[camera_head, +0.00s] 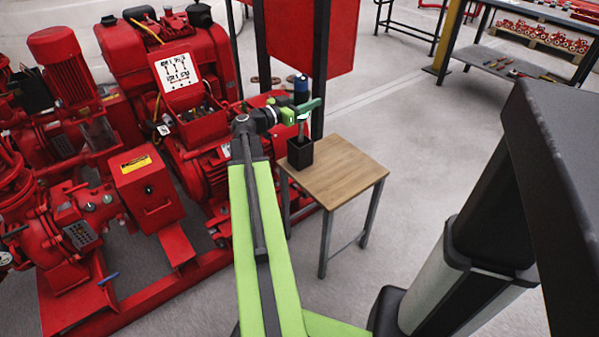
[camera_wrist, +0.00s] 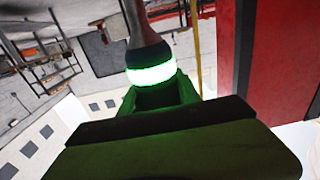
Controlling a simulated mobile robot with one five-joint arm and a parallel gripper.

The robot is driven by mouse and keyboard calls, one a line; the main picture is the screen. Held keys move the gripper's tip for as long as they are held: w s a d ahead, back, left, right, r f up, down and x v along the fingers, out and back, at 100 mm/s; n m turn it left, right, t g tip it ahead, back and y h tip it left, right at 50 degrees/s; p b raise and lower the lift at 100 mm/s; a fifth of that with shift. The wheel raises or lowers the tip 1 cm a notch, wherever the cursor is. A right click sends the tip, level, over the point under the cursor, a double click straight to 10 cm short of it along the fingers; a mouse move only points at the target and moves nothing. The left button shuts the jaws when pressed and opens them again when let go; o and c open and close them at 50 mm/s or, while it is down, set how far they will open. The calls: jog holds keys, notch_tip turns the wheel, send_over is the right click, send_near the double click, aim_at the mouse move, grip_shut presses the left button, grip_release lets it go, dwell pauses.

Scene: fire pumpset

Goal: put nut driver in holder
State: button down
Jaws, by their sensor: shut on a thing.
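The nut driver (camera_head: 301,84) has a blue-topped dark handle and stands roughly upright in my gripper (camera_head: 304,112) in the head view. My green gripper is shut on it just below the handle. A grey shank runs down below the gripper toward the black square holder (camera_head: 300,156), which stands on a small wooden table (camera_head: 345,172). The shank's lower end is at the holder's opening; I cannot tell how deep it sits. In the wrist view, green gripper parts (camera_wrist: 165,150) fill the bottom, below a dark grey piece with a bright white band that I cannot identify for certain.
The red pump set (camera_head: 140,180) fills the left side, close beside the table. A red panel on dark posts (camera_head: 320,60) stands behind the table. A workbench (camera_head: 520,70) with tools is at the back right. The floor between is clear.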

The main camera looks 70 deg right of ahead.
notch_tip(320, 180, down, 11)
jog(key=b, duration=1)
jog(key=shift+a+r+g, duration=0.15)
jog(key=shift+a+g, duration=0.05)
jog(key=shift+g, duration=0.1)
jog(key=c, duration=0.9)
grip_release()
jog(key=shift+o, duration=0.2)
jog(key=shift+r, duration=0.1)
jog(key=v, duration=1.2)
jog(key=shift+r, duration=0.25)
